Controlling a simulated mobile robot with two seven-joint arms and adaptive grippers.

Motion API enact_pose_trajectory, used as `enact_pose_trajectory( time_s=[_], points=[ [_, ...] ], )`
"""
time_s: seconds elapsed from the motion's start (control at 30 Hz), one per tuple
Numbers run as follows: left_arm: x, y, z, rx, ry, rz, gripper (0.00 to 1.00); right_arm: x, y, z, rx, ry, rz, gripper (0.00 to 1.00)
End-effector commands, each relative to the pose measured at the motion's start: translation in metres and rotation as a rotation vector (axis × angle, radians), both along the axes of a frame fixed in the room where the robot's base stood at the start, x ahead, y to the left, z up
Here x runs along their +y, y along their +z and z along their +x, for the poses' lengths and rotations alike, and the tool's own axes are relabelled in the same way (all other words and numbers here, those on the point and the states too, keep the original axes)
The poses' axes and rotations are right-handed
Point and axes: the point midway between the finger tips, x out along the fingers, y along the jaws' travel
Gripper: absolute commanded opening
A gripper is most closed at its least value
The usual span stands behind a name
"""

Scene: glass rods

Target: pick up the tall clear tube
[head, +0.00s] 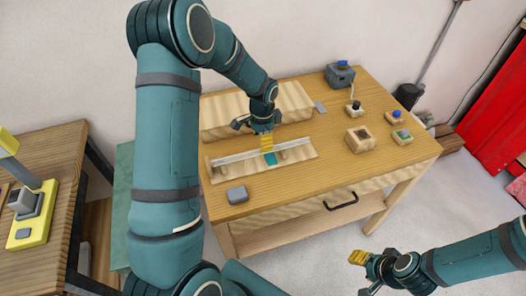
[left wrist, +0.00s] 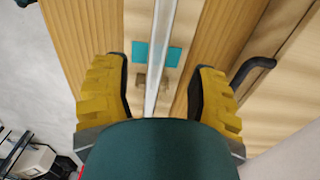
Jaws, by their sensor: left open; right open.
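The clear tube (head: 236,157) lies on its side along a pale wooden board (head: 222,174) on the workbench. In the left wrist view the tube (left wrist: 163,40) runs lengthwise between my two yellow fingers. My left gripper (head: 267,145) is over the middle of the tube, near a teal patch (head: 270,159) on the board. Its fingers (left wrist: 160,75) are open, one on each side of the tube, with gaps on both sides. I cannot tell how far above the board they are. My right gripper (head: 358,258) is open and empty, away from the bench at the lower right.
A long wooden block (head: 225,112) stands behind the board. A grey box (head: 237,194) sits at the bench's front left. Several small blocks with knobs, such as this wooden one (head: 360,139), stand on the right. A drawer handle (head: 341,202) juts from the front.

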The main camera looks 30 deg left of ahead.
Motion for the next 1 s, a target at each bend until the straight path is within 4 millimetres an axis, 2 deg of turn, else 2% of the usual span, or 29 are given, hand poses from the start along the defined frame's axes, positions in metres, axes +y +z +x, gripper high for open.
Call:
enact_pose_trajectory(
  time_s=[0.4,0.7,0.87,1.0],
  points=[
    [-0.003,-0.049,-0.001,0.002,0.0,-0.001,0.58,0.0,-0.003,0.0,0.0,0.0,0.0,0.47],
    [-0.002,-0.051,-0.001,-0.001,0.0,-0.001,0.57,0.0,-0.003,0.0,0.0,0.0,-0.001,0.47],
    [-0.002,-0.051,-0.001,-0.001,0.0,-0.001,0.01,0.0,-0.003,0.0,0.0,0.0,0.0,0.47],
    [-0.002,-0.051,-0.001,0.0,0.0,0.0,0.0,0.0,-0.003,0.0,0.0,0.0,0.0,0.47]
  ],
)
